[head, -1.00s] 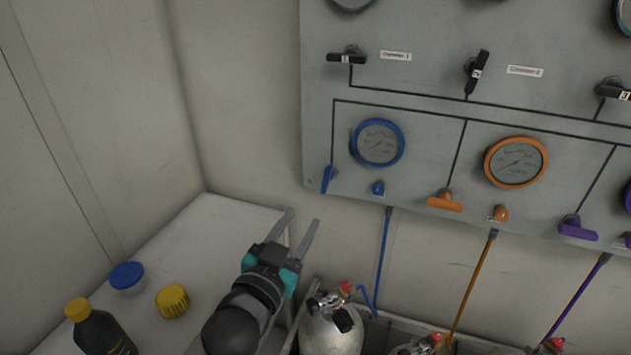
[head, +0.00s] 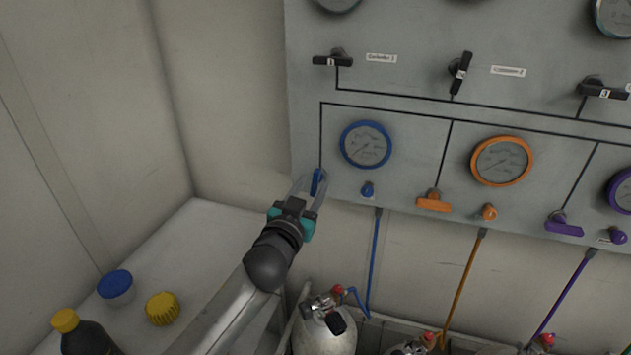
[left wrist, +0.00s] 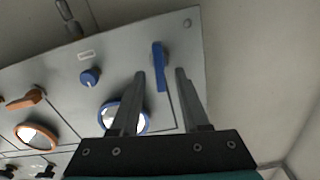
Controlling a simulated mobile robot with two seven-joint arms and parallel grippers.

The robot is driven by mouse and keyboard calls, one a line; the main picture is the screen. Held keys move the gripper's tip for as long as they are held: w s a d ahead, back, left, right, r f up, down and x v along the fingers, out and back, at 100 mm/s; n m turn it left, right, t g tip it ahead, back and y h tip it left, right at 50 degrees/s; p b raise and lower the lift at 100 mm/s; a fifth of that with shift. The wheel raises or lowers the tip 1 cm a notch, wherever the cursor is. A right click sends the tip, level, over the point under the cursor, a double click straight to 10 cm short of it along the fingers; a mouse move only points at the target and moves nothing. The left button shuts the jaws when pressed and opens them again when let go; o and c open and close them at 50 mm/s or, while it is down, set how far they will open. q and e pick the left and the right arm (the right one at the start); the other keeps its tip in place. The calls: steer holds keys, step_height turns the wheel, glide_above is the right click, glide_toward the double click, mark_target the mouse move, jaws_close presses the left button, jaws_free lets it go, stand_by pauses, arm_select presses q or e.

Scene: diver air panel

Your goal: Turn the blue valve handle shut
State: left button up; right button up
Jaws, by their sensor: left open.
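The blue valve handle (head: 317,182) is at the lower left corner of the grey panel, below a dark pipe line and left of the blue-rimmed gauge (head: 365,145). It stands nearly upright, in line with that pipe line. My left gripper (head: 309,182) is open, with its two fingers pointing up at the panel on either side of the handle in the head view. In the left wrist view the blue handle (left wrist: 158,66) shows between the open fingertips. Whether the fingers touch it I cannot tell. My right gripper is not in view.
A small blue knob (head: 367,190) sits right of the handle. An orange handle (head: 434,202) and a purple handle (head: 564,224) are farther right. Below stand gas cylinders (head: 325,332). A white counter (head: 190,240) at left holds a blue-lidded jar (head: 115,286), yellow cap (head: 162,308) and dark bottle (head: 88,337).

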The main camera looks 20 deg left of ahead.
mark_target(314, 183)
arm_select(q)
steer(key=shift+w, duration=1.6)
jaws_close()
